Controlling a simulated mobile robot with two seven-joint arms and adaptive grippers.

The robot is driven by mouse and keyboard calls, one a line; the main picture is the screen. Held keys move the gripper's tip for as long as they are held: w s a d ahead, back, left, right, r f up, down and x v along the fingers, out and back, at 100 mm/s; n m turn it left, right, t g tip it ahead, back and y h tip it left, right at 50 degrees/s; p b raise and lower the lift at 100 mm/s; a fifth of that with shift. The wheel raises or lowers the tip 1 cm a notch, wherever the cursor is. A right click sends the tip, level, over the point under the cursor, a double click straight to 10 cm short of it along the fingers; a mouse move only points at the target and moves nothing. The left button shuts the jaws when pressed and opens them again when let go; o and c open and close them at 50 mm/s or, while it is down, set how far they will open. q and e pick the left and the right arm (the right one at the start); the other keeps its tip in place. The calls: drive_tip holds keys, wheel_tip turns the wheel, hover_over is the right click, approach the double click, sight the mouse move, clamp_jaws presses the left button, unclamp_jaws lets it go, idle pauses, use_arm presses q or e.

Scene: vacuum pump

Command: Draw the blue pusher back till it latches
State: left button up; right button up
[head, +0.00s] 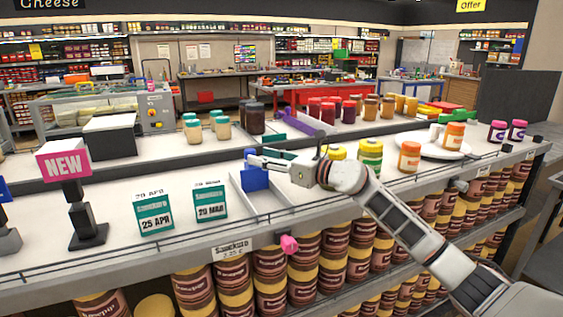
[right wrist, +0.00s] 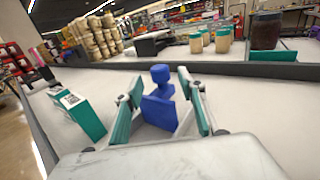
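The blue pusher (head: 256,180) stands at the back of a shallow grey channel (head: 236,203) on the shelf, below my right gripper (head: 258,160) in the head view. In the right wrist view the pusher shows as an upright blue plate (right wrist: 158,113) with a round knob (right wrist: 160,73) on top. My right gripper's two teal-padded fingers (right wrist: 162,105) are spread, with the pusher between them in the picture. I cannot tell whether either finger touches it. The latch is not visible. My left gripper is in no view.
Teal date cards (head: 155,215) stand left of the channel, with a pink NEW sign (head: 63,165) farther left. Yellow- and green-banded jars (head: 370,155) and an orange jar (head: 409,157) stand right of my gripper. A pink knob (head: 289,244) sits on the shelf's front edge.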

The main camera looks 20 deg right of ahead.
drive_tip(key=v, duration=0.7)
idle(0.4)
